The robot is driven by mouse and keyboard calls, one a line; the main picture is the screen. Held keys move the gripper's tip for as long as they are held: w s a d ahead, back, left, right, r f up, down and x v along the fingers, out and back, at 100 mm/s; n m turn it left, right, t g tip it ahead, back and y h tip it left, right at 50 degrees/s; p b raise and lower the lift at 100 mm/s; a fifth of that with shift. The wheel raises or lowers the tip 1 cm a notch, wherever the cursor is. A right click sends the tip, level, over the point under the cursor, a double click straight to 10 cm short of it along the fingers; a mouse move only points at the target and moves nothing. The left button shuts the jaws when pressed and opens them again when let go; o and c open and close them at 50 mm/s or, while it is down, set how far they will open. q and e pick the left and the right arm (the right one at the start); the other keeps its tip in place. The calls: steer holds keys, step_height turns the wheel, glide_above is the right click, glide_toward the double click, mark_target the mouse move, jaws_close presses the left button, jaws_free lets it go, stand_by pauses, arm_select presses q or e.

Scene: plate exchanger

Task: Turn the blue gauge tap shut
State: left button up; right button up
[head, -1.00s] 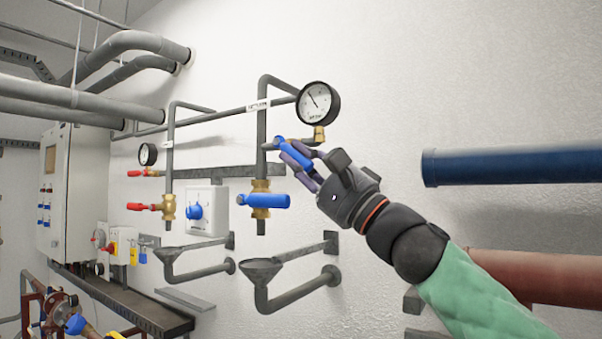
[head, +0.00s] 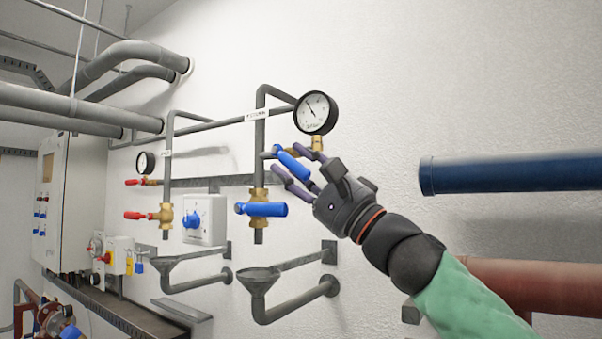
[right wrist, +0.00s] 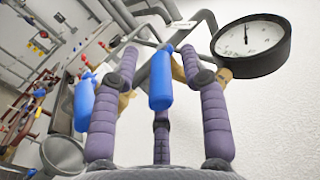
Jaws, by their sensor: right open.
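The blue gauge tap (head: 293,165) is a slanted blue lever on the thin pipe just under the round white gauge (head: 315,112). My right gripper (head: 299,160) is open, with its purple fingers on either side of the lever. In the right wrist view the lever (right wrist: 162,82) stands between the open fingers (right wrist: 168,75), with a visible gap on each side. The tap's body is partly hidden behind the fingers. My left gripper is not in view.
A second blue lever (head: 263,209) lies level on a brass valve just below, close to the right fingers. A grey funnel (head: 258,275) is under it. Red-handled taps (head: 140,215) are to the left. A blue pipe (head: 510,173) runs at right, above my arm.

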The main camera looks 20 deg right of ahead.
steer(key=shift+f, duration=0.1)
steer(key=v, duration=1.1)
steer(key=shift+s+d+f, duration=0.2)
steer(key=shift+s, duration=0.1)
steer(key=shift+c, duration=0.3)
